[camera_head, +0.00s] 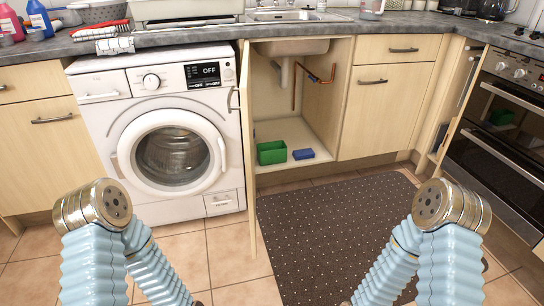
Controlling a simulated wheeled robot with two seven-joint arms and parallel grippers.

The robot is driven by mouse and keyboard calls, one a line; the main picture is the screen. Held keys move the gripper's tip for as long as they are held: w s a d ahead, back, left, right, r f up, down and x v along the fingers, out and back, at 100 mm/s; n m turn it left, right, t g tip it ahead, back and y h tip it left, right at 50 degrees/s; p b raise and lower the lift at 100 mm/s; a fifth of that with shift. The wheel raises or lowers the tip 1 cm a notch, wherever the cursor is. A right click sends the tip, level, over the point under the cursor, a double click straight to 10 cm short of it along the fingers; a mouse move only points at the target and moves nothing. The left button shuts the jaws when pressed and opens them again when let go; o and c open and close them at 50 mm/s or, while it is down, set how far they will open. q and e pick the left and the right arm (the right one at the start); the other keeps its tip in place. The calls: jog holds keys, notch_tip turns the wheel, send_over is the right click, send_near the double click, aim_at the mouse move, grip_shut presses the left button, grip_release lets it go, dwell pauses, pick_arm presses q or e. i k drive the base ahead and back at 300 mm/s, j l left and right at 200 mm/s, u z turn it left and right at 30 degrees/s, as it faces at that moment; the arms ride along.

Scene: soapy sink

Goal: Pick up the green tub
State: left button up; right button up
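A green tub (271,152) sits on the floor of the open cabinet under the sink, to the left of a blue item (303,154). It looks like an open-topped rectangular box. Both my arms come in from the bottom corners of the head view, with blue ribbed sleeves and metal joints showing. My grippers do not show, and nothing of mine is near the tub.
The cabinet door (248,165) stands open toward me, left of the opening. Pipes (296,80) hang inside above the tub. A washing machine (165,140) is on the left, an oven (505,130) on the right. A dark dotted mat (335,230) covers the clear floor in front.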

aim_at(270, 153)
jog(key=i+l+z, duration=0.2)
jog(key=z, duration=0.2)
jog(key=i+l+z, duration=0.2)
jog(key=z, duration=0.15)
jog(key=i+l+z, duration=0.1)
jog(key=z, duration=0.3)
jog(key=i+l+u, duration=0.15)
jog(key=i, duration=0.3)
jog(key=i+l+u, duration=0.1)
jog(key=i, duration=0.4)
jog(key=i+j+u, duration=0.4)
jog(key=i+u, duration=0.15)
jog(key=i, duration=0.2)
jog(key=i+j+u, duration=0.1)
jog(key=i+u, duration=0.2)
jog(key=i+j, duration=0.1)
jog(key=i, duration=0.3)
jog(key=j+u, duration=0.05)
